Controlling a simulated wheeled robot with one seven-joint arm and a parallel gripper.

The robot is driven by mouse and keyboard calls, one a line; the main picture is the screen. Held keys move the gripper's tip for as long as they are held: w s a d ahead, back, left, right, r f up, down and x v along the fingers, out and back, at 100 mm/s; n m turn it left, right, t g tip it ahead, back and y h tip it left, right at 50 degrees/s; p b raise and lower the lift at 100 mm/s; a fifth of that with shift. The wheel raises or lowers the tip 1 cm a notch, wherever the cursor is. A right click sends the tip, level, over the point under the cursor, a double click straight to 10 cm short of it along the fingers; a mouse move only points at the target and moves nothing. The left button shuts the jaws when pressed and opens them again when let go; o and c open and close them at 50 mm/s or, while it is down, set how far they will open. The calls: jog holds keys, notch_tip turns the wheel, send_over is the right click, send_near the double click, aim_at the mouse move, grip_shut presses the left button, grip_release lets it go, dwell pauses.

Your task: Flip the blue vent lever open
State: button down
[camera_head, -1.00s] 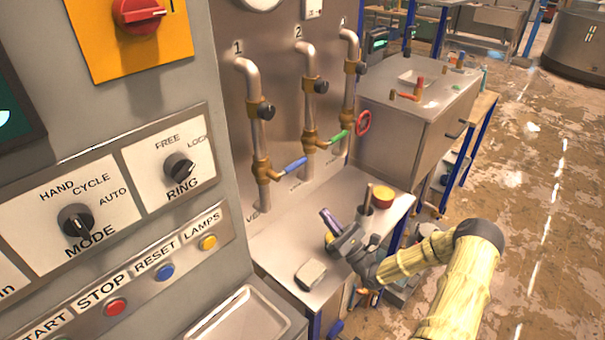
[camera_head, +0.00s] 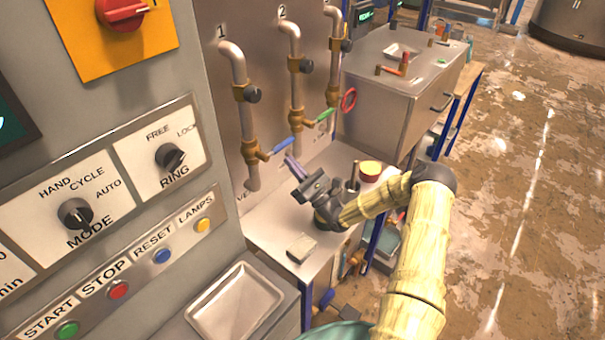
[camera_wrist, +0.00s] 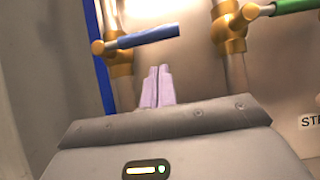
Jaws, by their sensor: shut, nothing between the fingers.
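The blue vent lever (camera_head: 283,144) sticks out to the right from a brass valve on pipe 1 (camera_head: 239,72), at the left of the steel panel. In the wrist view the blue lever (camera_wrist: 148,41) lies nearly level, its brass valve body (camera_wrist: 116,50) at its left end. My gripper (camera_head: 290,162) is shut and empty, just below the lever in the head view. In the wrist view its pale purple fingertips (camera_wrist: 158,86) are together, pointing up towards the lever with a visible gap below it.
A yellow-topped round thing (camera_head: 370,169) and a small grey block (camera_head: 301,248) stand on the steel bench (camera_head: 272,228). The control panel (camera_head: 155,150) fills the left.

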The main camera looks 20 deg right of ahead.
aim_at(283, 145)
jog(key=r, duration=0.2)
jog(key=shift+w+a+r+p, duration=0.1)
jog(key=shift+w+r+p, duration=0.1)
jog(key=shift+r+p, duration=0.2)
